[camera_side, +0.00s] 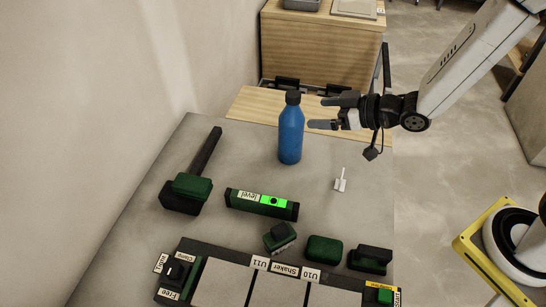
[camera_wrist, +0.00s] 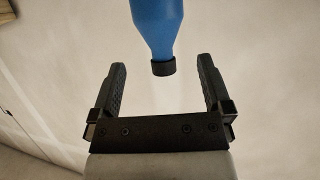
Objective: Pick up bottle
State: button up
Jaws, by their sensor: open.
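A blue bottle (camera_side: 290,134) with a black cap stands upright near the back of the grey table. My gripper (camera_side: 316,112) is open and level, just to the right of the bottle in the side view, with its fingers pointing left toward the bottle's upper part. In the wrist view, the bottle (camera_wrist: 157,22) shows at the top with its black cap between the lines of the two fingers of my gripper (camera_wrist: 161,62). Nothing is held between the fingers. Whether a finger touches the bottle cannot be told; it looks apart.
A green-black mallet (camera_side: 192,187) lies left, and a level (camera_side: 262,203) lies in front of the bottle. A small white tool (camera_side: 340,182) lies right. Several green-black blocks, including one block (camera_side: 323,249), stand behind the labelled tile tray (camera_side: 216,251). The table around the bottle is clear.

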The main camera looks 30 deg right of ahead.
aim_at(291, 123)
jog(key=shift+f, duration=1.7)
jog(key=shift+x, duration=1.3)
jog(key=shift+w+a, duration=0.1)
jog(key=shift+x, duration=2.45)
jog(key=shift+w, duration=0.1)
grip_shut()
jog(key=shift+r, duration=0.15)
